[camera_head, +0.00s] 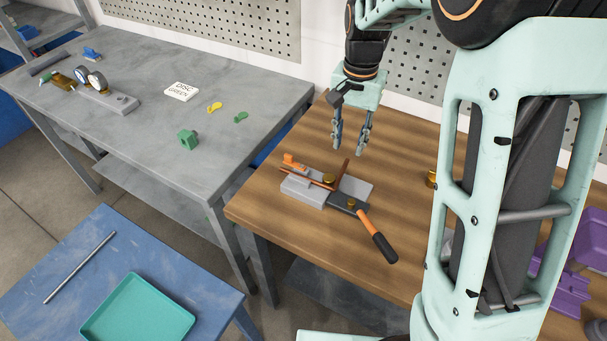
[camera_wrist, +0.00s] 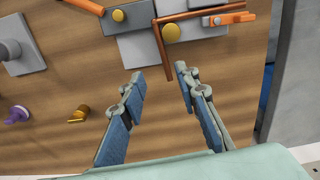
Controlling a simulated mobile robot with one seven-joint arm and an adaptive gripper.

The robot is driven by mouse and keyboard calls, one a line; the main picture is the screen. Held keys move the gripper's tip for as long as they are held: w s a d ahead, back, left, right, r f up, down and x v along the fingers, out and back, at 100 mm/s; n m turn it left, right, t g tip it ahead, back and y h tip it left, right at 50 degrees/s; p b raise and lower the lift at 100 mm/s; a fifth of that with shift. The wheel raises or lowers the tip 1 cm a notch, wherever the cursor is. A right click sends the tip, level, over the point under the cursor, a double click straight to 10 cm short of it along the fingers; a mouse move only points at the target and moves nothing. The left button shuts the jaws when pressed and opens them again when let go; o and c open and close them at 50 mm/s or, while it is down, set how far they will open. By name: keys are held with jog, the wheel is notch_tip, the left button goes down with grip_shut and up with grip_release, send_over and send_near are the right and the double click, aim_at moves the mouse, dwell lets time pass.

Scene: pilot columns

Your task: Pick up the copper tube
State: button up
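The copper tube (camera_head: 341,172) is bent into an L and lies in the tube bender (camera_head: 300,190) on the wooden bench. In the wrist view, the copper tube (camera_wrist: 205,15) has one leg along the bender and the other reaching toward my fingers. The bender has a grey base, brass-coloured round parts, and a lever with an orange and black handle (camera_head: 378,238). My gripper (camera_head: 348,146) is open and empty, pointing down above the bench, behind the bender. In the wrist view, my gripper (camera_wrist: 160,72) has its fingertips spread near the tube's free end; contact cannot be told.
Purple holders (camera_head: 565,290) are at the right. The grey bench (camera_head: 150,150) carries gauges and a green block (camera_head: 187,140). A blue table holds a metal rod (camera_head: 80,267) and a teal tray (camera_head: 140,276).

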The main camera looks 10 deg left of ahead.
aim_at(341, 173)
jog(key=shift+s+a+f, duration=0.1)
jog(key=shift+a+f, duration=0.1)
jog(key=shift+f, duration=2.15)
jog(key=shift+a+f, duration=0.15)
jog(key=shift+f, duration=2.15)
grip_shut()
